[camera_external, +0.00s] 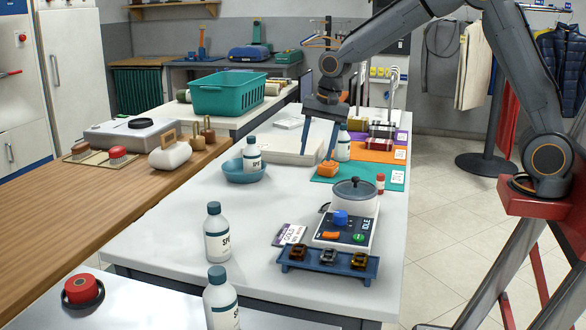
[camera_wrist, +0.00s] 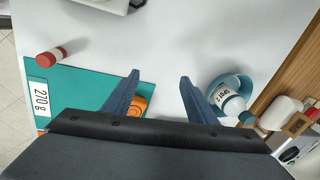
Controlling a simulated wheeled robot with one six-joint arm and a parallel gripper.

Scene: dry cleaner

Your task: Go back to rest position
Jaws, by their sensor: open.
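My gripper (camera_external: 321,138) is above the white table (camera_external: 190,235), pointing down, with its blue fingers apart and nothing between them. In the wrist view, my gripper (camera_wrist: 158,88) shows two spread fingers with bare white table between them. An orange object (camera_external: 327,169) sits on the teal mat (camera_external: 385,177), close to the fingers in the outside view. In the wrist view the orange object (camera_wrist: 138,105) is partly hidden behind the left finger. A white bottle with a dark cap (camera_wrist: 232,106) stands in a blue bowl (camera_wrist: 240,83) beside the right finger.
A grey-lidded pot device (camera_external: 355,200) and a blue rack (camera_external: 327,263) stand at the table's front right. Several white bottles (camera_external: 217,235) stand around the table. A small red-capped bottle (camera_external: 380,184) is by the teal mat. A green basket (camera_external: 228,96) is farther back.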

